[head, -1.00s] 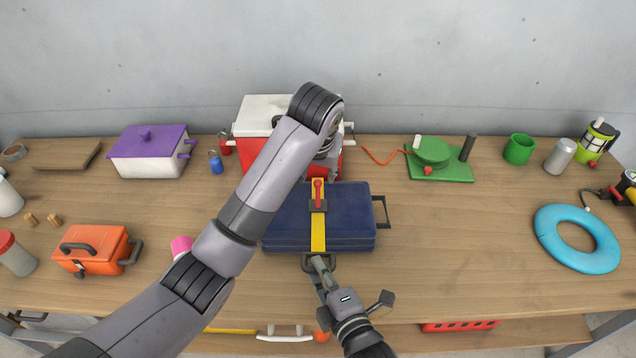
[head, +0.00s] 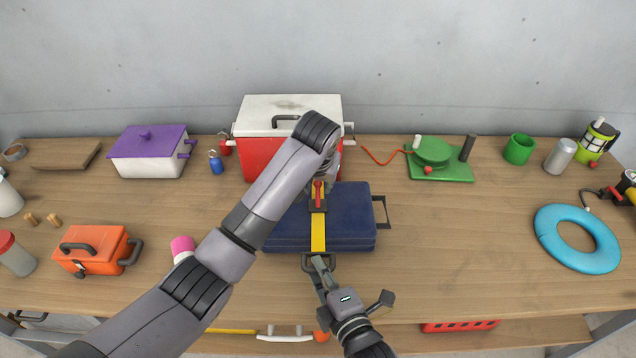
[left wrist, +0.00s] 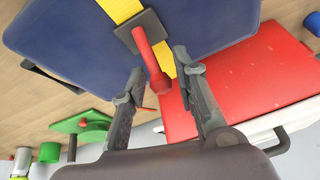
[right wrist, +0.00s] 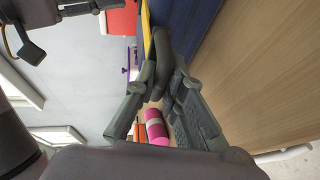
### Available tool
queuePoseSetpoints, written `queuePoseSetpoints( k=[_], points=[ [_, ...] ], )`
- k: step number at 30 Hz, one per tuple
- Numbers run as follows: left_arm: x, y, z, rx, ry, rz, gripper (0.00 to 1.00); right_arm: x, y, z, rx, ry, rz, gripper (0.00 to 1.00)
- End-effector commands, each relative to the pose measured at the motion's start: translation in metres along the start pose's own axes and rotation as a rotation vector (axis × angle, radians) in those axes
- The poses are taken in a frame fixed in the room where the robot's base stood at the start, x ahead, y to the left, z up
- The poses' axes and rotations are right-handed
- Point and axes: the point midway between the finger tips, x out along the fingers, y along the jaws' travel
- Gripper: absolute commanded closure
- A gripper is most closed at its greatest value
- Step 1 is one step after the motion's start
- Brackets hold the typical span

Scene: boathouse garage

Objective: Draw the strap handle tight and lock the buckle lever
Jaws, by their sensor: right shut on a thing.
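A dark blue case (head: 350,220) lies on the bench with a yellow strap (head: 318,232) across it. The red buckle lever (head: 318,190) stands on a dark plate on the strap, near the case's far edge. My left gripper (left wrist: 158,72) is open, its fingers on either side of the lever's knob in the left wrist view; contact cannot be told. In the head view my left arm hides most of that gripper. My right gripper (head: 318,264) is shut on the dark strap handle (right wrist: 164,58) at the case's near side.
A red and white cooler (head: 262,150) stands right behind the case. An orange box (head: 92,250) and a pink cylinder (head: 182,246) are to the left. A green device (head: 440,165) and a blue ring (head: 577,238) are to the right. Bench right of the case is clear.

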Motion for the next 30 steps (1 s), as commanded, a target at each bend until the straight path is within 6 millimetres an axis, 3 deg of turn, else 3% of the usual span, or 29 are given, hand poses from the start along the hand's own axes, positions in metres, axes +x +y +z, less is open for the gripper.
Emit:
queuePoseSetpoints(
  k=[11, 20, 30],
  points=[
    [0.0001, 0.0001, 0.0001, 0.000, 0.000, 0.000, 1.00, -0.0008, -0.0066, -0.0004, 0.001, 0.001, -0.015, 1.00],
    [0.0006, -0.0001, -0.0006, 0.000, -0.008, 0.002, 1.00, -0.0008, -0.0066, -0.0004, 0.001, 0.001, -0.015, 1.00],
    [0.0089, -0.0026, -0.0067, -0.004, -0.167, 0.043, 1.00, -0.0008, -0.0064, -0.0004, 0.001, 0.001, -0.015, 1.00]
  ],
)
